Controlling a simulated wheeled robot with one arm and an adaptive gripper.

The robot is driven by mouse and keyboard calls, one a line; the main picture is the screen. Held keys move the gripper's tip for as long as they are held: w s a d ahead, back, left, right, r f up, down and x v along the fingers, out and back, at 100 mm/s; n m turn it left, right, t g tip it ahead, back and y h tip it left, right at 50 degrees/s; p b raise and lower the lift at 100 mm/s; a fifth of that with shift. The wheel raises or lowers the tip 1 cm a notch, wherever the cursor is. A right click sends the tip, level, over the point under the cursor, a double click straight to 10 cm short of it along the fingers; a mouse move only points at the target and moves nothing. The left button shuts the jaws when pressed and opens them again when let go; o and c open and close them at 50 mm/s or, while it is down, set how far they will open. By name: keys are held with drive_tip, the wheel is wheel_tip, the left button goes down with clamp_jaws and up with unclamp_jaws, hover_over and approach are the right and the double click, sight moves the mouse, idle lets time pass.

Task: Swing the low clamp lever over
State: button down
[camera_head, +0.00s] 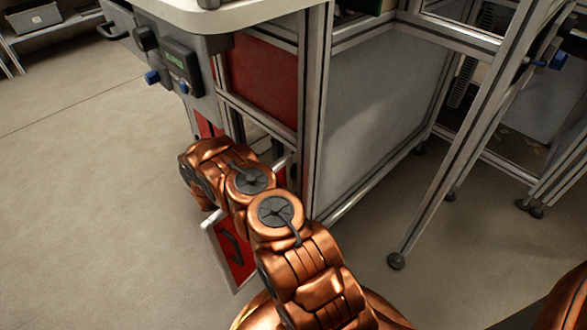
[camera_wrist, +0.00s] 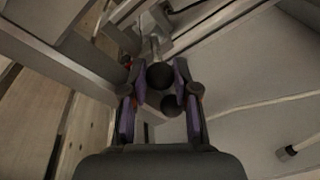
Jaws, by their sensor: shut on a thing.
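In the wrist view, my gripper (camera_wrist: 161,80) has its two purple-padded fingers on either side of a dark ball knob (camera_wrist: 160,75). The knob sits at the end of a short pale metal rod, which looks like the clamp lever (camera_wrist: 155,48). The fingers are closed in on the knob. A second dark ball (camera_wrist: 173,105) shows between the fingers, nearer the palm; what it belongs to is unclear. In the head view, my copper arm reaches down low beside the frame and hides the gripper and the lever.
A metal-framed machine (camera_head: 312,110) with red and grey panels stands beside my arm. A red panel with a black handle (camera_head: 233,252) sticks out low at its left. A control box (camera_head: 183,65) hangs above. The floor at left is clear.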

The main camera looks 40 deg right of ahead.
drive_tip(key=shift+f, duration=0.15)
drive_tip(key=shift+f+p, duration=0.35)
drive_tip(key=shift+f, duration=0.15)
drive_tip(key=c, duration=0.9)
unclamp_jaws()
drive_tip(key=shift+o, duration=0.2)
drive_tip(key=shift+a, duration=0.1)
drive_tip(key=v, duration=1.1)
drive_tip(key=shift+w+a, duration=0.2)
drive_tip(key=shift+a, duration=0.15)
